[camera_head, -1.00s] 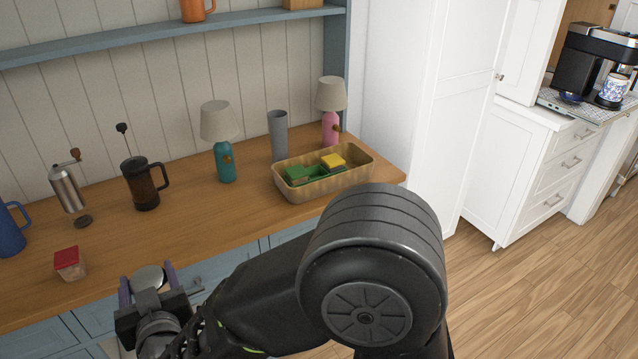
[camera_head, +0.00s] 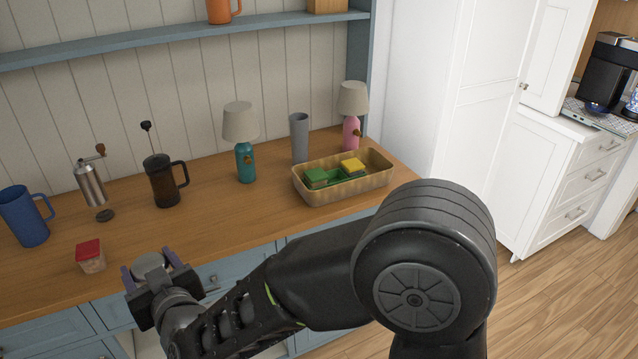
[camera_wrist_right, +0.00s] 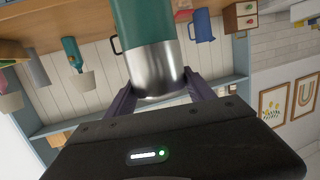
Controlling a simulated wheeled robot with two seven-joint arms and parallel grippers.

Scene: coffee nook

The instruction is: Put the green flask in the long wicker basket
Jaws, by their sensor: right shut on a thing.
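My right gripper (camera_head: 152,268) is shut on the green flask, in front of the counter's front edge. In the head view only the flask's silver end (camera_head: 147,262) shows between the fingers. In the right wrist view the flask (camera_wrist_right: 147,35) has a green body and a silver band, held between the two purple fingers (camera_wrist_right: 160,98). The long wicker basket (camera_head: 345,194) stands on the counter, to the right of and farther back than the gripper. It holds green and yellow sponge-like pieces. My left gripper is not in view.
On the wooden counter (camera_head: 225,205) stand a blue mug (camera_head: 24,215), a grinder (camera_head: 90,183), a French press (camera_head: 161,181), a teal lamp (camera_head: 245,163), a grey vase (camera_head: 299,138) and a pink lamp (camera_head: 351,132).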

